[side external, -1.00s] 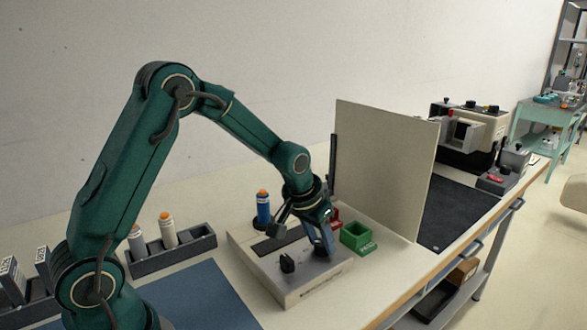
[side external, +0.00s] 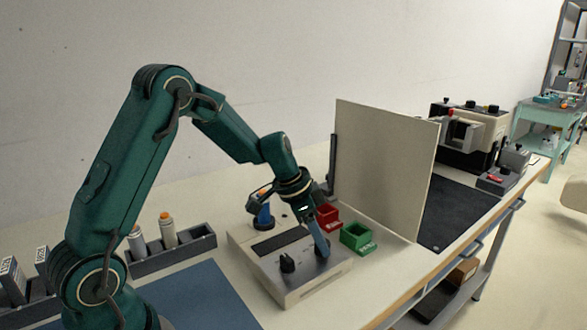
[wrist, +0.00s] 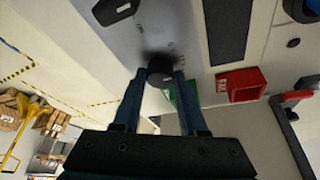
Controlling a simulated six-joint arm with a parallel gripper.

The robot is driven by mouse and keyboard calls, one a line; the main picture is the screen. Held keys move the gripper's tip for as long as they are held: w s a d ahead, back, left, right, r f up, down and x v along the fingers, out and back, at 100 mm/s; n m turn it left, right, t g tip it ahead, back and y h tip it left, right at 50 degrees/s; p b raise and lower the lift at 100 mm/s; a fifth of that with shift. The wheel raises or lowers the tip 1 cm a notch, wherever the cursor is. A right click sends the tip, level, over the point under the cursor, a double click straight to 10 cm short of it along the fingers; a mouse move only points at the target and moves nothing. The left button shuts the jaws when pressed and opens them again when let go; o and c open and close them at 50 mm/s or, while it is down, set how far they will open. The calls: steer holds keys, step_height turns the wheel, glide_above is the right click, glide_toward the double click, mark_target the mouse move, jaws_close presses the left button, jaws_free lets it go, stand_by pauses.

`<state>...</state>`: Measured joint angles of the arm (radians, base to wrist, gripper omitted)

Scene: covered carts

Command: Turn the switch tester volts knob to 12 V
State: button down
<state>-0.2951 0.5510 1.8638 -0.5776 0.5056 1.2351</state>
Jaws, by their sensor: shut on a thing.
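The switch tester (side external: 290,285) is a pale box with a grey top plate on the bench. One dark knob (side external: 287,262) stands on the left of its top; it also shows in the wrist view (wrist: 115,10). My gripper (side external: 322,253) points down at a second knob near the right end of the top. In the wrist view my gripper (wrist: 163,76) is shut on this dark round knob (wrist: 160,66), one blue finger on each side. The fingers mostly hide this knob in the side view. The scale marks are too small to read.
A red bin (side external: 327,215) and a green bin (side external: 358,237) stand just behind the tester. A tall pale panel (side external: 385,170) rises beyond them. A blue bottle (side external: 264,215) is close to my wrist. A grey rack (side external: 172,255) with bottles is at left.

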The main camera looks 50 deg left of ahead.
steer(key=shift+a+m, duration=0.1)
steer(key=shift+m, duration=0.5)
steer(key=shift+c, duration=2.2)
jaws_free()
steer(key=shift+v, duration=2.6)
steer(key=shift+w+a, duration=0.1)
